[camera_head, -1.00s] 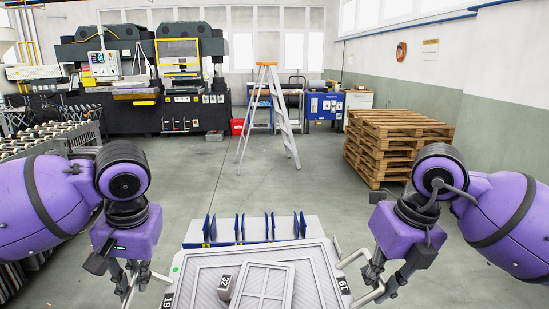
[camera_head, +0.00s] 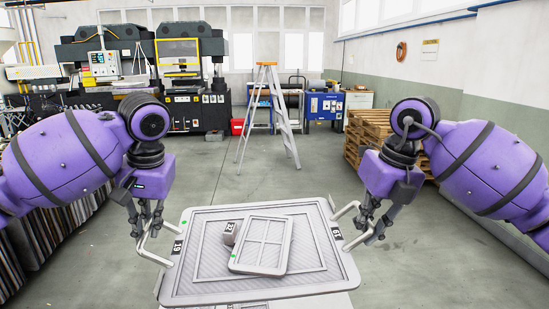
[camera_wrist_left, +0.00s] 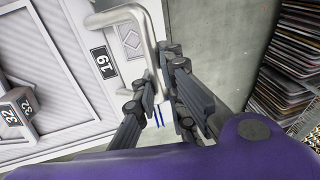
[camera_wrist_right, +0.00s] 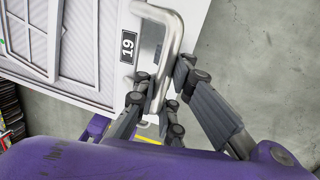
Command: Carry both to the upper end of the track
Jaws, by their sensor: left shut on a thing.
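A large light-grey plate (camera_head: 190,284) marked 19 has a bent metal handle on each side. A smaller framed panel (camera_head: 264,246) and a grey block marked 32 (camera_head: 230,234) lie on it. My left gripper (camera_head: 150,224) is shut on the left handle (camera_wrist_left: 150,42). My right gripper (camera_head: 368,219) has its fingers closed around the right handle (camera_wrist_right: 171,38). The plate hangs between both grippers, looking about level. The block also shows in the left wrist view (camera_wrist_left: 15,107). I cannot make out a track clearly in these views.
Racks of stacked sheets (camera_head: 50,240) stand close at the left. Wooden pallets (camera_head: 368,135) are at the right, partly behind my right arm. A stepladder (camera_head: 268,115) stands ahead on open floor (camera_head: 225,170). Presses (camera_head: 185,75) line the back left.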

